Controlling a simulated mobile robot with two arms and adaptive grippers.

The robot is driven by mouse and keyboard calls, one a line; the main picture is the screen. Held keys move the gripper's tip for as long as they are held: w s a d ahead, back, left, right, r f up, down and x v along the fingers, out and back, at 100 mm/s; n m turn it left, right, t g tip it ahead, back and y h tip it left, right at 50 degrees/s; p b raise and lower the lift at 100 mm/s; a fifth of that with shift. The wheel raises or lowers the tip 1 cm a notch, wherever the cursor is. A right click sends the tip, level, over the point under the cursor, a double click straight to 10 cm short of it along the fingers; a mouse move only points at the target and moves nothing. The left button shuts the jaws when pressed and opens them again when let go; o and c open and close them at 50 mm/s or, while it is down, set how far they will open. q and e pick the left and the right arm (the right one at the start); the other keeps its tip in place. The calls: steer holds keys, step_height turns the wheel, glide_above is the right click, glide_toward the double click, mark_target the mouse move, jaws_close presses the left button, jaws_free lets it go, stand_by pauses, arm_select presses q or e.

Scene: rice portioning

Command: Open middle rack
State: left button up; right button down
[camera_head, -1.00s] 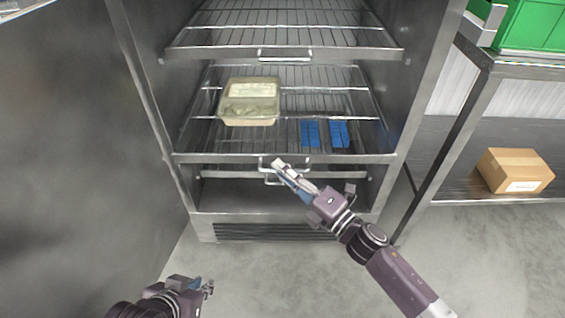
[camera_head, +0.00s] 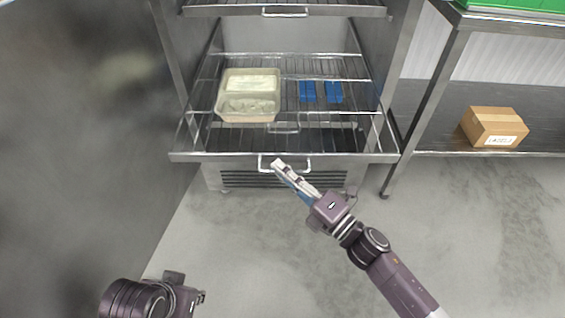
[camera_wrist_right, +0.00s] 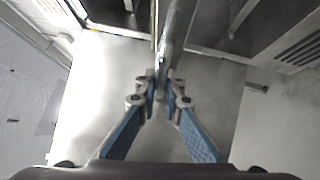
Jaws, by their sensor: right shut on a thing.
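The middle rack (camera_head: 345,157) is a wire shelf slid partly out of the steel cabinet, with its front bar well forward of the cabinet's base. Its handle (camera_head: 301,163) is a small metal loop at the middle of the front bar. My right gripper (camera_head: 279,164) is shut on the left part of this handle. In the right wrist view, the blue-padded fingers of the same gripper (camera_wrist_right: 162,88) close around a metal bar. My left gripper (camera_head: 201,297) is low at the left, away from the rack, and its fingers are too small to judge.
The upper rack (camera_head: 340,10) stays inside. The cabinet door (camera_head: 80,150) stands open at left. A shelf at right holds a cardboard box (camera_head: 490,127). The floor in front is clear.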

steer(key=shift+s, duration=0.4)
steer(key=c, duration=2)
jaws_free()
steer(key=shift+c, duration=0.2)
steer(key=shift+d, duration=0.1)
steer(key=v, duration=1.2)
